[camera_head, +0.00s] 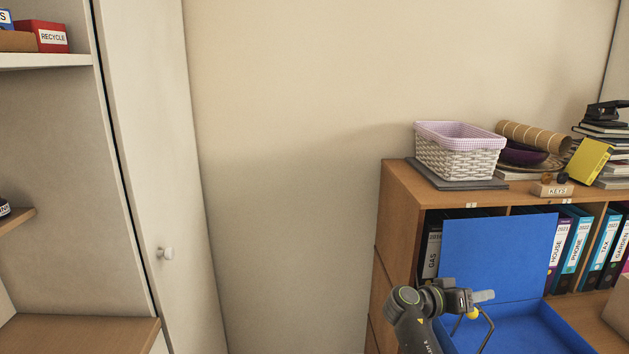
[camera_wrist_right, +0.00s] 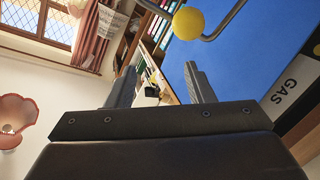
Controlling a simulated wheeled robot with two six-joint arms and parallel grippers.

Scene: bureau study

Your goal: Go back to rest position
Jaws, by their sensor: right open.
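My right gripper (camera_head: 484,297) is at the lower right of the head view, in front of a blue open-lidded box. Its jaws are open and nothing shows between them; in the right wrist view the two fingers stand apart (camera_wrist_right: 160,82). My left gripper is in neither view.
The blue box (camera_head: 498,258) stands at the wooden shelf (camera_head: 397,205), its lid raised before binders. A yellow ball (camera_head: 472,313) and bent metal rod are close by my right gripper. A white basket (camera_head: 458,160) sits on top. A cabinet door (camera_head: 150,150) is left; bare wall lies between.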

